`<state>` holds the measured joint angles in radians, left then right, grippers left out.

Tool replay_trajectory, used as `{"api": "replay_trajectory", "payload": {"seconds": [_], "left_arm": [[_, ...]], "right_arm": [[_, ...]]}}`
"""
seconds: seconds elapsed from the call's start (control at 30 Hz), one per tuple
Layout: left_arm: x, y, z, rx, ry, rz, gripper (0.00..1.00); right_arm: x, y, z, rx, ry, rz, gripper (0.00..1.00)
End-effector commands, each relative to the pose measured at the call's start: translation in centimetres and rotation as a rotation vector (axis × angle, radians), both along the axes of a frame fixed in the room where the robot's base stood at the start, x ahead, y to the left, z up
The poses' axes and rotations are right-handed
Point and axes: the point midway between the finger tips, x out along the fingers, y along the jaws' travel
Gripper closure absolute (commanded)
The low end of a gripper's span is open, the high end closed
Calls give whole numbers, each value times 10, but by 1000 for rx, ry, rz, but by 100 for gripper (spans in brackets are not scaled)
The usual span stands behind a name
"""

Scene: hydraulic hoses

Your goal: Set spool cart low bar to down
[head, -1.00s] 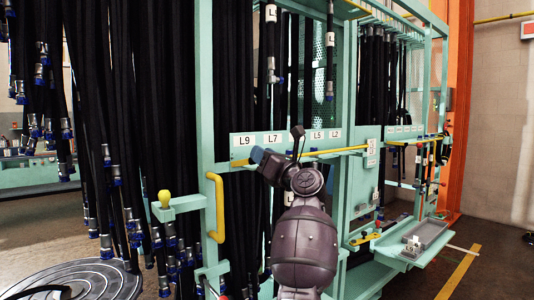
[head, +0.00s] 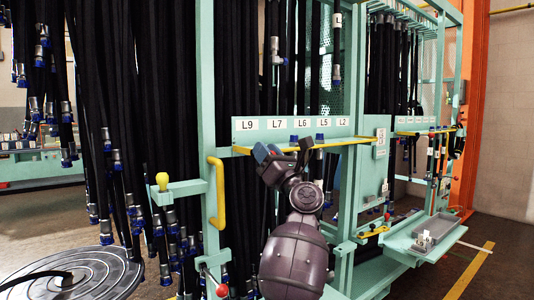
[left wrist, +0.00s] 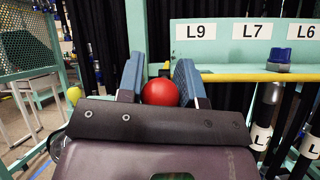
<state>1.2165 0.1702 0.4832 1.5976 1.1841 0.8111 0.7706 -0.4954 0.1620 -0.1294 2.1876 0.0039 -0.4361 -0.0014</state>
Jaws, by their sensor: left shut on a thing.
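The yellow low bar (head: 335,144) runs across the front of the hoses, just below the label plate (head: 290,125) marked L9 to L2. In the left wrist view the bar (left wrist: 270,77) runs level below the labels. My left gripper (head: 267,153) is at the bar's left part. In the left wrist view its two blue finger pads are closed around a red ball knob (left wrist: 160,92). The knob is hidden in the head view, and how it joins the bar is covered by the fingers. My right gripper is not in view.
A yellow upright handle (head: 217,195) and a yellow-green knob (head: 162,181) on a bracket stand left of my arm. Another red ball (head: 222,290) shows low down. Black hoses hang close behind the bar. A grey tray (head: 435,235) sits at the right.

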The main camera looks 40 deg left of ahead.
Motion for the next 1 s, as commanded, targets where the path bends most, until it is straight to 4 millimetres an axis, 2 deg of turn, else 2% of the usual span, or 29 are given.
{"api": "replay_trajectory", "payload": {"seconds": [0.03, 0.2, 0.57, 0.67, 1.0], "left_arm": [[1, 0, -4, -1, 5, 2, 65], [1, 0, -3, -2, 5, 2, 42], [0, -4, -6, -2, 5, 1, 42], [-2, -13, -13, -3, 6, 1, 42], [-13, -61, -48, -3, 6, 1, 42]], "right_arm": [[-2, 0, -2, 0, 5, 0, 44], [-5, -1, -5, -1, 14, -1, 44], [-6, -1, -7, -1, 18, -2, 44], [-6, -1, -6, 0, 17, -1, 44], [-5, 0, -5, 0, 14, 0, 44]]}}
